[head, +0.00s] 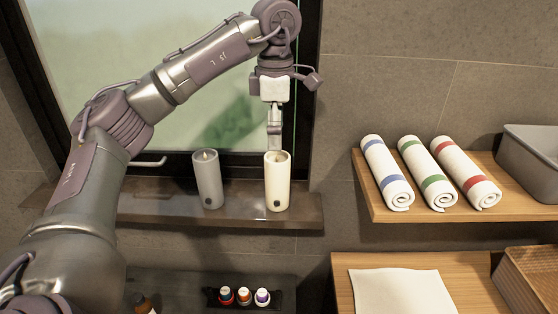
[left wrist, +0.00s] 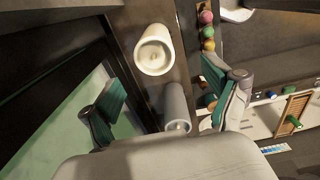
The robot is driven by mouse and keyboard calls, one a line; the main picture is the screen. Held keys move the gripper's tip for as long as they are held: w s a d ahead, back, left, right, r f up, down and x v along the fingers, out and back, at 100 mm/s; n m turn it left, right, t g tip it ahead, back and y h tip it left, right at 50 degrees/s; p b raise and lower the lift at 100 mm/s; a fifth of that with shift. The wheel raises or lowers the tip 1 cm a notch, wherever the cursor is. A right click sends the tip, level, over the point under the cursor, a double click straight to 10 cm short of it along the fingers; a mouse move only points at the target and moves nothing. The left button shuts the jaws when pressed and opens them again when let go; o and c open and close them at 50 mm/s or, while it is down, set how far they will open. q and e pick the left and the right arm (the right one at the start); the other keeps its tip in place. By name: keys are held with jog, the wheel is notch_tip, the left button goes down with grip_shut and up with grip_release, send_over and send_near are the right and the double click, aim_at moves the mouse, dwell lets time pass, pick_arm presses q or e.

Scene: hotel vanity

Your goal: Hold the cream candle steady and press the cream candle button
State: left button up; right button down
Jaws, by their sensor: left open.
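The cream candle (head: 278,183) stands upright on the dark shelf, with a small dark round button (head: 277,204) low on its front. My left gripper (head: 275,136) points down just above the candle's top. The gripper is seen edge-on there, and I cannot tell whether it touches. In the left wrist view, the cream candle (left wrist: 153,52) shows its open top beyond the two spread green-padded fingers of my left gripper (left wrist: 165,88). The jaws are open and hold nothing. The button is not visible in that view. My right gripper is not in view.
A grey candle (head: 207,180) stands left of the cream one on the dark shelf (head: 150,203); it also shows in the wrist view (left wrist: 177,108). A window is behind. Rolled towels (head: 437,174) lie on a wooden shelf at right. Small bottles (head: 244,296) stand below.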

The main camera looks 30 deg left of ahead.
aim_at(276, 156)
pick_arm(q)
notch_tip(276, 156, down, 4)
jog(key=shift+a+f, duration=0.1)
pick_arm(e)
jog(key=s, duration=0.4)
pick_arm(q)
jog(key=shift+w+a+f+b, duration=0.1)
jog(key=shift+w+f+b, duration=0.1)
jog(key=shift+f, duration=0.3)
jog(key=shift+w+f+b, duration=0.1)
jog(key=shift+f+b, duration=0.1)
jog(key=shift+f, duration=0.3)
jog(key=f, duration=0.3)
jog(key=shift+w+f+p, duration=0.2)
jog(key=shift+p, duration=0.2)
jog(key=shift+s+f, duration=0.15)
jog(key=shift+f, duration=0.75)
jog(key=c, duration=1.4)
jog(key=shift+o, duration=0.2)
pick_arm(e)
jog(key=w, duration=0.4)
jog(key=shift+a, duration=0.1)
